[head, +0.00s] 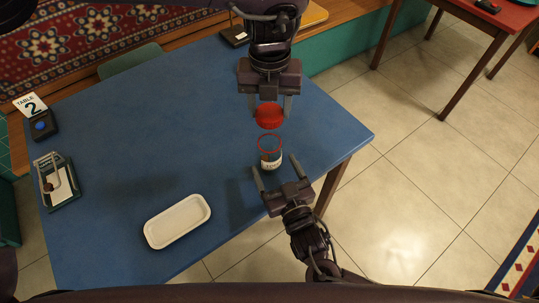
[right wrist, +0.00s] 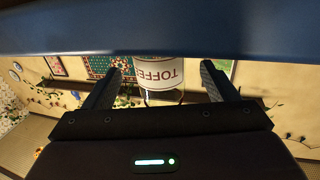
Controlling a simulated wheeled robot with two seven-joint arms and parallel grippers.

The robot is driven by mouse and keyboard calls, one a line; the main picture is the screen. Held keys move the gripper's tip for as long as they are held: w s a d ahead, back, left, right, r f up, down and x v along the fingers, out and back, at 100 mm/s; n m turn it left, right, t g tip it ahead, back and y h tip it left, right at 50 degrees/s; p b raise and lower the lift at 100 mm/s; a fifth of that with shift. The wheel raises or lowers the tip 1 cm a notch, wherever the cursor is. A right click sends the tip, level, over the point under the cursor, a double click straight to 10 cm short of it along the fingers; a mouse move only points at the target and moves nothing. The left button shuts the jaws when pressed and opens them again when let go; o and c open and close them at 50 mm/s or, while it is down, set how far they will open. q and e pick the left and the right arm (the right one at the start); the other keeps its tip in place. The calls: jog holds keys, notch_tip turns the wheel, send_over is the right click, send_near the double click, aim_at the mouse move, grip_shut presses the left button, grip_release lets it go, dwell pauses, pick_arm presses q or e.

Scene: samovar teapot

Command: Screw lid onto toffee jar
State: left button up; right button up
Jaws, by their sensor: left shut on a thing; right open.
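The toffee jar (head: 270,156) stands on the blue table near its right edge, with a red rim at its open top and a white label low on its side. The red lid (head: 269,116) is in my left gripper (head: 268,108), which is shut on it and holds it just beyond the jar's mouth in the head view, apart from it. My right gripper (head: 275,171) is open, its fingers on either side of the jar's lower part. In the right wrist view the jar's "TOFFEE" label (right wrist: 158,70) appears upside down between the open fingers (right wrist: 166,80).
A white tray (head: 150,233) lies on the blue table (head: 130,120) at the front. A napkin holder (head: 74,193) and a table sign (head: 30,104) stand at the left edge. The table's middle is clear.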

jog(key=shift+x, duration=2.15)
jog(key=c, duration=1.5)
pick_arm(q)
send_over(270, 131)
jog(key=s, duration=0.2)
jog(key=shift+w+f, duration=0.15)
jog(key=shift+f, duration=2.3)
jog(key=shift+f, duration=0.1)
jog(key=shift+f, duration=0.8)
jog(key=shift+f, duration=0.55)
